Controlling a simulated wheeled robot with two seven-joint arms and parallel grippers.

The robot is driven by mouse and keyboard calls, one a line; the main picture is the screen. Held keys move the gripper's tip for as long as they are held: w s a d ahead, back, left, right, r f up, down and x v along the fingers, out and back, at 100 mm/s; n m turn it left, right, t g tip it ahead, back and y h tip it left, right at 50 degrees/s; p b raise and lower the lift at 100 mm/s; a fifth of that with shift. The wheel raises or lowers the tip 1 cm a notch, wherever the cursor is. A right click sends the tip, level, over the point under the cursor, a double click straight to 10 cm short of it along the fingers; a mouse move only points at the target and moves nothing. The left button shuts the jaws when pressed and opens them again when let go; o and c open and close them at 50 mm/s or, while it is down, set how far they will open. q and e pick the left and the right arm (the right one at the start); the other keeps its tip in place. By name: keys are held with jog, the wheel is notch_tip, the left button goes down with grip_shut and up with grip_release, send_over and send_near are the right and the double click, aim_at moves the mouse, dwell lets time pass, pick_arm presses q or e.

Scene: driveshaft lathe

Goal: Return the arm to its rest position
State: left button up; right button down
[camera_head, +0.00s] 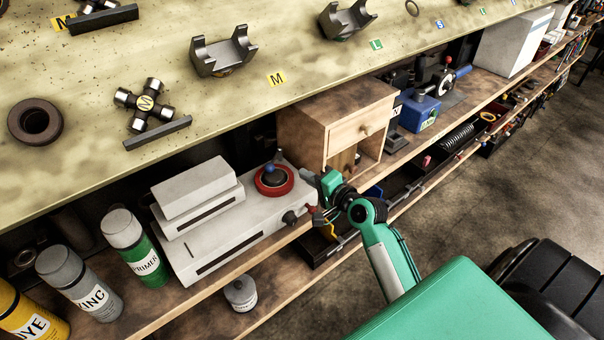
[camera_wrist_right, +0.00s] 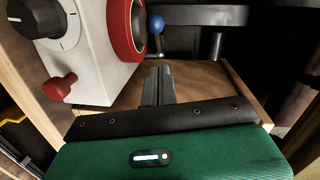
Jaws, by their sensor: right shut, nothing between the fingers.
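My right arm is green and comes in from the lower right in the head view. Its gripper (camera_head: 318,190) is beside the right end of the grey machine (camera_head: 220,226), near its red ring and the small wooden cabinet. In the right wrist view my right gripper (camera_wrist_right: 158,72) has its two grey fingers together with nothing between them. The red ring (camera_wrist_right: 125,28) and a blue ball knob (camera_wrist_right: 155,24) are just past the fingertips. I cannot tell whether the fingers touch anything. My left gripper is not in view.
A wooden cabinet (camera_head: 345,118) stands right of the machine on the shelf. Spray cans (camera_head: 128,245) and a small jar (camera_head: 240,293) stand at the left. The speckled worktop (camera_head: 330,62) with yokes and cross joints overhangs the shelf. Open floor (camera_head: 500,170) lies to the right.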

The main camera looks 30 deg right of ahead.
jog(key=s+b, duration=0.1)
jog(key=s, duration=0.2)
jog(key=s+a+f+n+g+h, duration=0.1)
jog(key=s+a+f+n+g, duration=0.35)
jog(key=s, duration=0.45)
jog(key=s+a+f+n+g+h, duration=0.1)
jog(key=s+a+f+n+g, duration=0.25)
jog(key=s+f+n, duration=0.35)
jog(key=s+a+f+n+g+h, duration=0.1)
jog(key=s+a+f+n+g, duration=0.25)
jog(key=s, duration=0.65)
notch_tip(320, 180, down, 29)
jog(key=n+g, duration=0.1)
jog(key=g, duration=0.1)
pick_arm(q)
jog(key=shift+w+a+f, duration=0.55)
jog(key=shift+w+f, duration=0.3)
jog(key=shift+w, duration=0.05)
pick_arm(e)
jog(key=s+d+f, duration=0.2)
jog(key=s+f, duration=0.8)
jog(key=s+d+f+g, duration=0.1)
jog(key=s+d+f, duration=0.1)
jog(key=s+f, duration=0.8)
jog(key=shift+f+n, duration=0.25)
jog(key=shift+n, duration=0.05)
